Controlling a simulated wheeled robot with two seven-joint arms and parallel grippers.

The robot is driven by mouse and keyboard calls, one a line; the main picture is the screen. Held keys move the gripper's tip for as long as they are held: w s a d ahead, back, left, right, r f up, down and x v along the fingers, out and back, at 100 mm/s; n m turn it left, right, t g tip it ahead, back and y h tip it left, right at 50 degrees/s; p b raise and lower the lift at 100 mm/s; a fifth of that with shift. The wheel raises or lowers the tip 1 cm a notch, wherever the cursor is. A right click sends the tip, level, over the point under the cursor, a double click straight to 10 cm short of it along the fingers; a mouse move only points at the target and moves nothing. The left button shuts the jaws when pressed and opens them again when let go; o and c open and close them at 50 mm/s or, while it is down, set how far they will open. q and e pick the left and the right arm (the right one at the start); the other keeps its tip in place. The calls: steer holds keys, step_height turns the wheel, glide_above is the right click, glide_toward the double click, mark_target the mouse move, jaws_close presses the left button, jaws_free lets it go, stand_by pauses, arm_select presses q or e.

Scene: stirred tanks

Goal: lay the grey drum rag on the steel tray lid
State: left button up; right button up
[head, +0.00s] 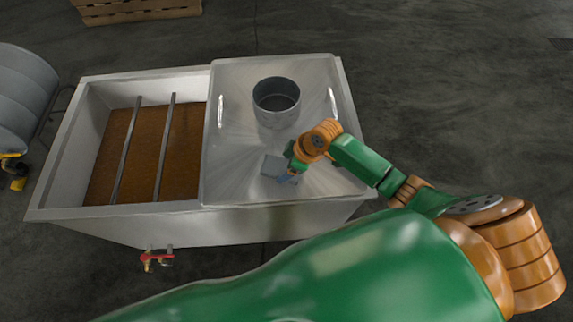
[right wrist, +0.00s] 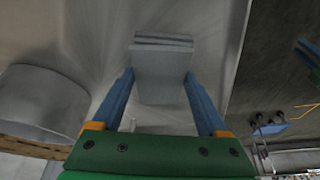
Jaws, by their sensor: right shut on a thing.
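The grey drum rag (head: 272,167) is a small folded grey piece over the front middle of the steel tray lid (head: 232,110). My right gripper (head: 287,175) is shut on it. In the right wrist view the rag (right wrist: 163,72) sits between the two blue fingers of my right gripper (right wrist: 159,78), its folded layers showing at the far end. I cannot tell whether the rag touches the lid. The lid is pale, shiny metal and covers the right part of the tank. My left gripper is not in view.
A grey metal pot (head: 276,103) stands on the lid behind the rag; it also shows in the right wrist view (right wrist: 40,100). The tank's open left part holds brown contents (head: 145,150) under two bars. A red-handled valve (head: 157,257) is at the front. A grey drum (head: 22,98) lies left.

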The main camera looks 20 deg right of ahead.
steer(key=o, duration=1.1)
steer(key=shift+r, duration=0.25)
steer(key=p+v, duration=0.2)
steer(key=v, duration=0.9)
steer(key=shift+s+r+p, duration=0.1)
steer(key=shift+r+p, duration=0.2)
steer(key=shift+r, duration=0.05)
